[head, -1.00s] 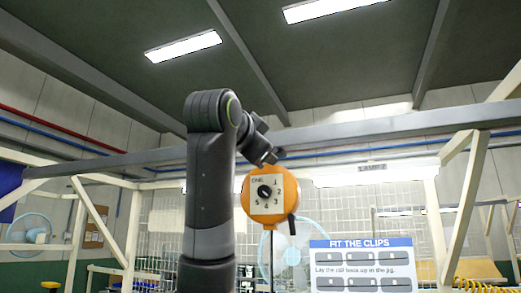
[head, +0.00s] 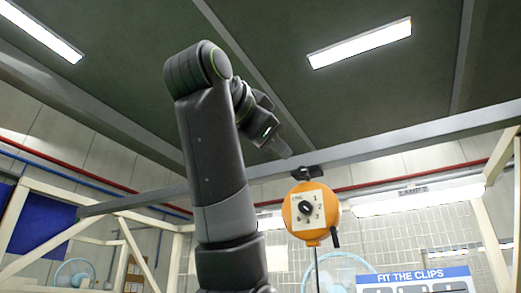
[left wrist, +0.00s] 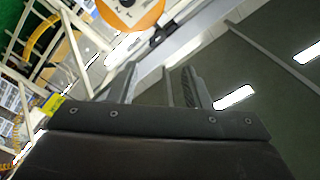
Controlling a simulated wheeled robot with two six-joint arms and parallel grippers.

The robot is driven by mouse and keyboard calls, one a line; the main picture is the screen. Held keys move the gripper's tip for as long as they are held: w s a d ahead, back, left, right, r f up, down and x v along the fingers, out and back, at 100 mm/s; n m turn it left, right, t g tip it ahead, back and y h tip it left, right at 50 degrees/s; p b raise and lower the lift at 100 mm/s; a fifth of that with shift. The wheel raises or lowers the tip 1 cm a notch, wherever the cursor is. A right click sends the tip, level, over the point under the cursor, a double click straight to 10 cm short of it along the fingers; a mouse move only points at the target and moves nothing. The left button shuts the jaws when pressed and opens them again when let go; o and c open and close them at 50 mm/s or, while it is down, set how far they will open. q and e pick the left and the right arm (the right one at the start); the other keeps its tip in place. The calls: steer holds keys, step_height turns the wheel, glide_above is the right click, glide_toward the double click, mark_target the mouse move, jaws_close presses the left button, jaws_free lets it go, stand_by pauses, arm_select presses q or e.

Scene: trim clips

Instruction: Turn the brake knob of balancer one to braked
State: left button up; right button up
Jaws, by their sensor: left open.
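Balancer one (head: 332,222) is an orange round housing hanging under an overhead rail, with a white dial plate marked with numbers. The black brake knob (head: 306,207) sits in the middle of the plate; which mark it points to is too small to tell. My left gripper (head: 284,152) is above and slightly left of the balancer, apart from it. In the left wrist view, its two fingers (left wrist: 160,84) are spread with nothing between them, and the orange balancer (left wrist: 147,20) shows beyond them at the top. My right gripper is not in view.
A grey rail (head: 385,146) runs across just above the balancer. A dark handle hangs at its lower right, and a thin line drops below it. A "FIT THE CLIPS" sign (head: 415,279) stands at lower right. Cream frame posts (head: 497,230) flank the area.

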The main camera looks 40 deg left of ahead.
arm_select(q)
steer(key=shift+b+v, duration=1.05)
steer(key=shift+v, duration=0.8)
steer(key=shift+w+r, duration=0.1)
steer(key=shift+r, duration=0.05)
